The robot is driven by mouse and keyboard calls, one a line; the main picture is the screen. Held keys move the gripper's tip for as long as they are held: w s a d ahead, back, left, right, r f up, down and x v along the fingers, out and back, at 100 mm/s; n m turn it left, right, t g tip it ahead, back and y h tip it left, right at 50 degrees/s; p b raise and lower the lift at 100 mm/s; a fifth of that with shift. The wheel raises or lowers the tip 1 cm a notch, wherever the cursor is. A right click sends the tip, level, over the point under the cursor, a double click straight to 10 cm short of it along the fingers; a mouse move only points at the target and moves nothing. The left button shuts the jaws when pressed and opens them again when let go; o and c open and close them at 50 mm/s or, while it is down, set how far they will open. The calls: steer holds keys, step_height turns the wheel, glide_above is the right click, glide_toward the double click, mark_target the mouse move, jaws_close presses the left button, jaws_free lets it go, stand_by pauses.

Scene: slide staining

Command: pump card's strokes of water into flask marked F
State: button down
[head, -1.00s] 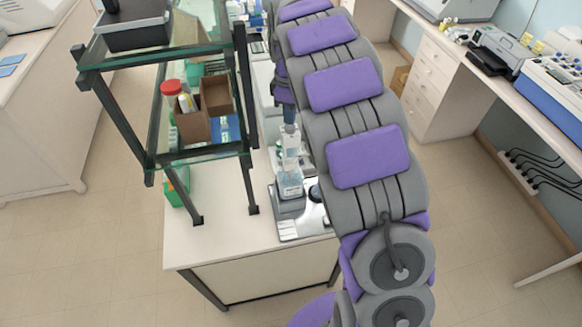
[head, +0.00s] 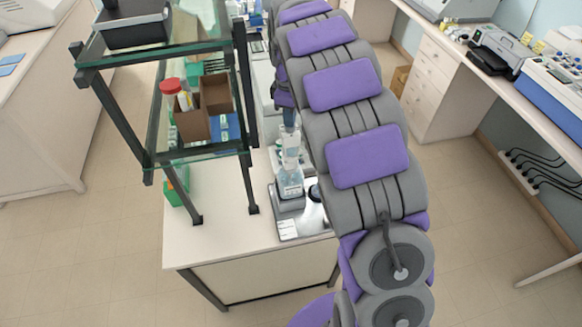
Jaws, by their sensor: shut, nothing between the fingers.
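A clear bottle (head: 290,182) with a pale pump top (head: 290,150) stands upright on a grey block on the bench. My gripper (head: 289,117) is shut and empty, pointing down just above the pump top. I cannot tell whether it touches the pump. The arm comes down close on the right and hides part of the area beside the bottle. I cannot make out a flask marked F or a card with strokes.
A metal tray (head: 287,228) lies under the bottle at the bench's front edge (head: 235,255). A glass shelf rack (head: 198,152) stands to the left, holding a cardboard box (head: 216,95) and a red-capped container (head: 171,87). Bare bench lies in front of the rack.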

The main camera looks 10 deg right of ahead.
steer(key=shift+f+b, duration=0.4)
steer(key=shift+f, duration=0.95)
stand_by(0.4)
steer(key=shift+r+p, duration=0.5)
steer(key=shift+r, duration=1.55)
steer(key=shift+r, duration=0.15)
steer(key=shift+r+p, duration=0.8)
steer(key=shift+r, duration=1.6)
